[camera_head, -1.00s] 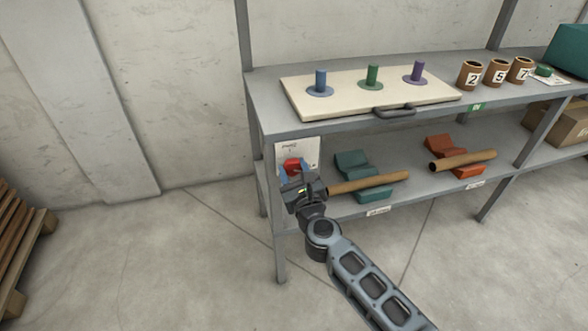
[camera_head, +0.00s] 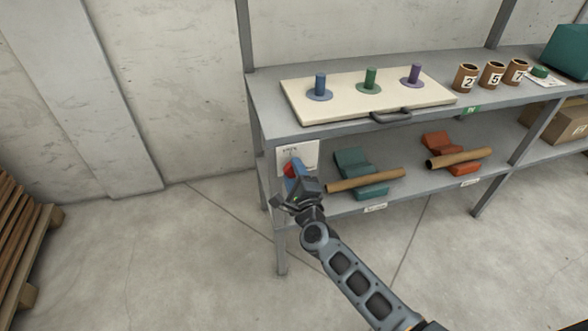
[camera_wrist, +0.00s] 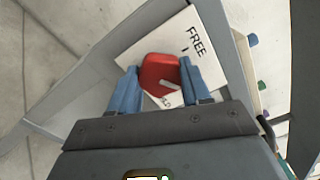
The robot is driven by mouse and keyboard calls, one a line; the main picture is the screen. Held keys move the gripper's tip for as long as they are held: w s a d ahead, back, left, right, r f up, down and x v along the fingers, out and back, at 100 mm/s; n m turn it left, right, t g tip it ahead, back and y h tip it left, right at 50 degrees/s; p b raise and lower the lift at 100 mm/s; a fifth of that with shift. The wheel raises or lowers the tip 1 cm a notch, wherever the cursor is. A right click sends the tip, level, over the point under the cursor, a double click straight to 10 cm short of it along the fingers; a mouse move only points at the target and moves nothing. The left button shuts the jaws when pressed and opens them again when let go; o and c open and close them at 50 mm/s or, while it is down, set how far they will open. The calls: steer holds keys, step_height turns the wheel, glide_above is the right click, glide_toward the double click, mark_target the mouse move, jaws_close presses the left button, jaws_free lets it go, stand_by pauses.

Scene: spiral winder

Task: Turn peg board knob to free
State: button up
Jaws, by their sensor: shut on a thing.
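The red knob (camera_wrist: 158,73) sits on a white plate (camera_wrist: 205,40) fixed at the left end of the shelf. The plate reads FREE, with a small tick below it; another word is partly hidden, with "LD" showing. A pale pointer line on the knob does not line up with the FREE tick. My gripper (camera_wrist: 160,78) has its blue fingers on either side of the knob and is shut on it. In the head view, the knob (camera_head: 288,171) is partly hidden by my gripper. The peg board (camera_head: 345,110), with blue, green and purple pegs, lies on the upper shelf.
Cardboard tubes (camera_head: 365,180) rest on teal (camera_head: 352,160) and orange (camera_head: 437,145) cradles on the lower shelf, close to my gripper's right. Numbered cups (camera_head: 491,75) stand at the upper right. A pallet (camera_head: 30,260) is at far left. The floor between is clear.

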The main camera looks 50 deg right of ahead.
steer(key=n+p, duration=0.3)
steer(key=n, duration=0.3)
steer(key=shift+r+n, duration=0.1)
steer(key=shift+n, duration=0.2)
steer(key=n+p, duration=0.2)
steer(key=n, duration=0.3)
steer(key=shift+f+n+p, duration=0.2)
steer(key=shift+n+p, duration=0.1)
steer(key=o, duration=1.1)
steer(key=shift+c, duration=0.2)
steer(key=v, duration=0.7)
steer(key=shift+s+a+p, duration=0.25)
steer(key=shift+s+p, duration=0.05)
steer(key=shift+s, duration=0.05)
